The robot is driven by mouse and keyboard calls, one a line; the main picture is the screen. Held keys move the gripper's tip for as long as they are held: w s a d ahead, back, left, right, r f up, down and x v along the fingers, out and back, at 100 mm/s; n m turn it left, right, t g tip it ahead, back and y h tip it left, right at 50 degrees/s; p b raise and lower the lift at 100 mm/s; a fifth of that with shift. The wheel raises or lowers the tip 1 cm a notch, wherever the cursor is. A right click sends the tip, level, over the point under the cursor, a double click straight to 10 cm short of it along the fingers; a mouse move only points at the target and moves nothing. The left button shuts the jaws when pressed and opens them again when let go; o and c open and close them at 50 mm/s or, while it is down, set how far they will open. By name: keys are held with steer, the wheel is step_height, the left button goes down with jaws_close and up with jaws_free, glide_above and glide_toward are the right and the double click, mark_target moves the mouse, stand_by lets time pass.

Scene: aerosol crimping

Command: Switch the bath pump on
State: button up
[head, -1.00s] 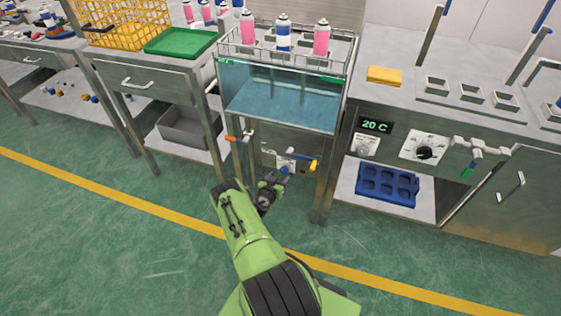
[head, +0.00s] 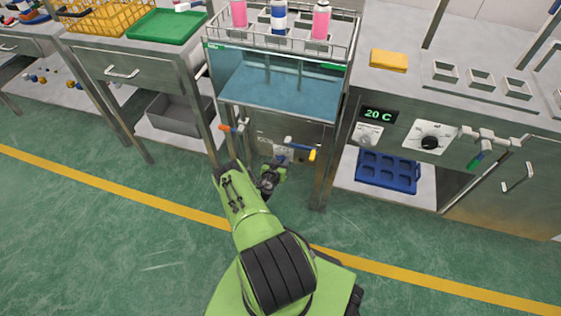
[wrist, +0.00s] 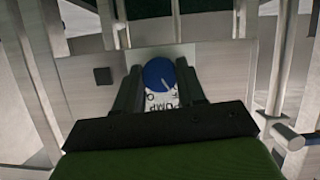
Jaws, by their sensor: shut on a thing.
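The bath pump knob (wrist: 159,74) is a round blue dial with a white pointer line, seen in the wrist view on a pale plate. The line slants toward the lower right. Partly hidden lettering reading "PUMP" shows just below it. My gripper (wrist: 158,82) has one dark finger on each side of the knob and is shut on it. In the head view my gripper (head: 281,167) is at the panel under the glass water bath (head: 280,88), and the knob is mostly hidden there.
An orange-handled valve (head: 232,127) is left of the panel and a yellow-handled valve (head: 312,154) is close on the right. Steel legs flank the panel. The temperature display (head: 377,115) reads 20 C. A blue tray (head: 388,170) sits on the right lower shelf.

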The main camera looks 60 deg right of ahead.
steer(key=shift+s, duration=0.1)
steer(key=shift+c, duration=0.2)
steer(key=shift+s+r+m+t+p, duration=0.1)
steer(key=shift+m+t+p, duration=0.65)
steer(key=shift+m, duration=0.35)
steer(key=shift+m+t+p, duration=0.45)
steer(key=shift+m+t, duration=0.2)
steer(key=shift+m, duration=0.25)
steer(key=shift+s+d+f+m+t, duration=0.1)
steer(key=shift+m+t, duration=0.3)
steer(key=shift+m, duration=0.2)
steer(key=shift+s+f+m+t, duration=0.1)
steer(key=shift+m+t, duration=0.3)
steer(key=shift+m, duration=0.2)
steer(key=shift+m+t+b, duration=0.5)
steer(key=shift+m, duration=0.4)
steer(key=shift+w, duration=0.1)
steer(key=o, duration=1.1)
steer(key=shift+c, duration=0.2)
